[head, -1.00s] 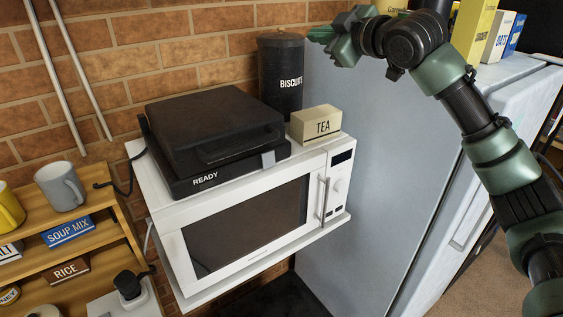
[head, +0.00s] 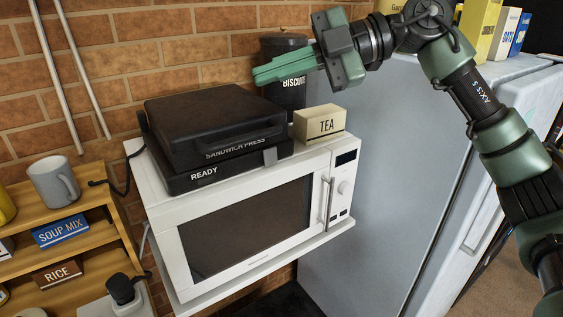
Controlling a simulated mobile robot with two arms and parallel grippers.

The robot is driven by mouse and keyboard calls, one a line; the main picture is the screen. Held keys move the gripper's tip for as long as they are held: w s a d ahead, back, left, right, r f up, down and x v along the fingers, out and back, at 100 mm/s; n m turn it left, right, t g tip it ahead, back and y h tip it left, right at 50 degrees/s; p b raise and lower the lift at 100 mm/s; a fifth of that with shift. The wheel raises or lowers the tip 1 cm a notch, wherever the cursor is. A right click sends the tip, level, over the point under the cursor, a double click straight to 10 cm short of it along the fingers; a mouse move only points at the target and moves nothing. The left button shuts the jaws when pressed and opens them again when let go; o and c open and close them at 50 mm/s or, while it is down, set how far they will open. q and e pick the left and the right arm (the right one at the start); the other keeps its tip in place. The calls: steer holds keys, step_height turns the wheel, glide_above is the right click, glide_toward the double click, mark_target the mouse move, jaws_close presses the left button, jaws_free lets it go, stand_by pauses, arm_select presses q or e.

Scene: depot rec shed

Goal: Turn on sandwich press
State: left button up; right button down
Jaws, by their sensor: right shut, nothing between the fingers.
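The black sandwich press (head: 213,122) sits on top of the white microwave (head: 250,225), with its lid down. "SANDWICH PRESS" and "READY" are lettered on its front. A small grey tab (head: 270,156) is at its front right; I cannot tell its setting. A black cord (head: 127,180) runs from the press's left side toward the wooden shelf. My right gripper (head: 260,74) is green, shut and empty. In the picture its fingertips are above the press's right rear corner and overlap the biscuit tin; no contact with the press shows. My left gripper is out of view.
A tea box (head: 319,123) stands right of the press, with the black biscuit tin (head: 285,95) behind it. The grey fridge (head: 375,165) is to the right. A wooden shelf with a grey mug (head: 54,182) is at left. A black plug (head: 122,289) is at lower left.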

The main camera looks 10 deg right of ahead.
mark_target(270, 157)
steer(key=w+d+f+m+h, duration=0.2)
steer(key=d+f+m+h, duration=0.4)
steer(key=d+f, duration=0.4)
steer(key=shift+f+h+b, duration=0.45)
steer(key=shift+f+h, duration=0.2)
steer(key=shift+h, duration=0.25)
steer(key=shift+a+f, duration=0.1)
steer(key=w+a+f+p, duration=0.1)
steer(key=a+f, duration=0.1)
steer(key=w+a+f+p, duration=0.2)
steer(key=f, duration=0.1)
steer(key=w+a+f+p, duration=0.1)
steer(key=w+a+f, duration=0.1)
steer(key=f, duration=0.1)
steer(key=shift+w+p, duration=0.25)
steer(key=shift+p, duration=0.1)
steer(key=shift+w+a+f, duration=0.15)
steer(key=shift+w+f, duration=0.15)
steer(key=shift+w, duration=0.3)
